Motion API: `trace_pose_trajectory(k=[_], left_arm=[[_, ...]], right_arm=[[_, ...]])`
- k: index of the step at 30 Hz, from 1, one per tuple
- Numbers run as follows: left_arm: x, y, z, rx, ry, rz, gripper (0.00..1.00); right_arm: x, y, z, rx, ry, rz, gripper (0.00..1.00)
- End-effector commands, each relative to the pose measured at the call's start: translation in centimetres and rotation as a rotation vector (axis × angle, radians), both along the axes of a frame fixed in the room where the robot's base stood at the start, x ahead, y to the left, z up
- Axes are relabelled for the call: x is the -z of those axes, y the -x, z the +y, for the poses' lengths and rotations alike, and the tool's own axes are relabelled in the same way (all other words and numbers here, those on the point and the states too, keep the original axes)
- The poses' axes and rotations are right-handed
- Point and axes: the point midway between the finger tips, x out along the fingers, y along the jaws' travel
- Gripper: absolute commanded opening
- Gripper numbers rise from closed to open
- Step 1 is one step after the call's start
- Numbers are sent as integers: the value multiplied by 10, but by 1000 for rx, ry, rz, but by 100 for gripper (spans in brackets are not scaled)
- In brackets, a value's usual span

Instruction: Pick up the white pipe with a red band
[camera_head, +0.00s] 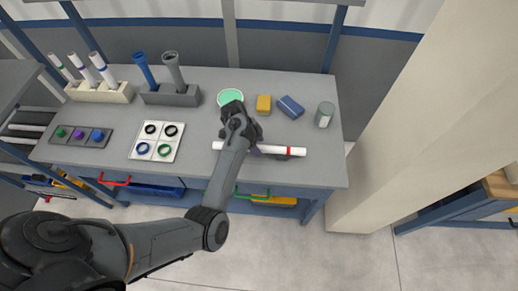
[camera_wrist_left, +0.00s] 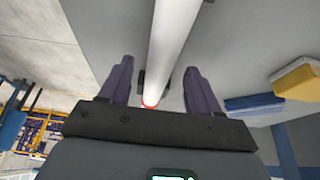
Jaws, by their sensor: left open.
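The white pipe with a red band (camera_head: 272,149) lies crosswise near the front edge of the grey table, its red band toward the right end. My left gripper (camera_head: 254,149) is at the pipe, left of its middle, and partly hidden by my own wrist. In the left wrist view the open fingers (camera_wrist_left: 159,68) stand on either side of the white pipe (camera_wrist_left: 172,40), with gaps visible beside it. The red band shows low between the fingers, near the gripper body. My right gripper is not in view.
Several pipes stand in a beige holder (camera_head: 100,94) and a grey holder (camera_head: 170,97) at the back left. A ring board (camera_head: 157,142), green bowl (camera_head: 230,97), yellow block (camera_head: 264,104), blue block (camera_head: 291,107) and grey-green can (camera_head: 325,115) are on the table. A beige pillar (camera_head: 405,120) stands right.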

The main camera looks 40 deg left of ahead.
Motion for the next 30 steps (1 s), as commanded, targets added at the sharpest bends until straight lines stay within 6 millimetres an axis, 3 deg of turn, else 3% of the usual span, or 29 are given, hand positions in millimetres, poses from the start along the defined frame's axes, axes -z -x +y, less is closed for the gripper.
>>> trace_pose_trajectory(k=[4, 12, 24, 30], left_arm=[[12, -2, -4, -1, 1, 1, 63], [14, -3, -5, 0, 1, 1, 63], [14, -3, -5, 0, 1, 1, 3], [14, -3, -5, 0, 1, 1, 0]], right_arm=[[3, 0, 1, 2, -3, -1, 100], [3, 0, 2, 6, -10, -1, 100], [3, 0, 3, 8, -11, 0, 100], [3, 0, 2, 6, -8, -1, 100]])
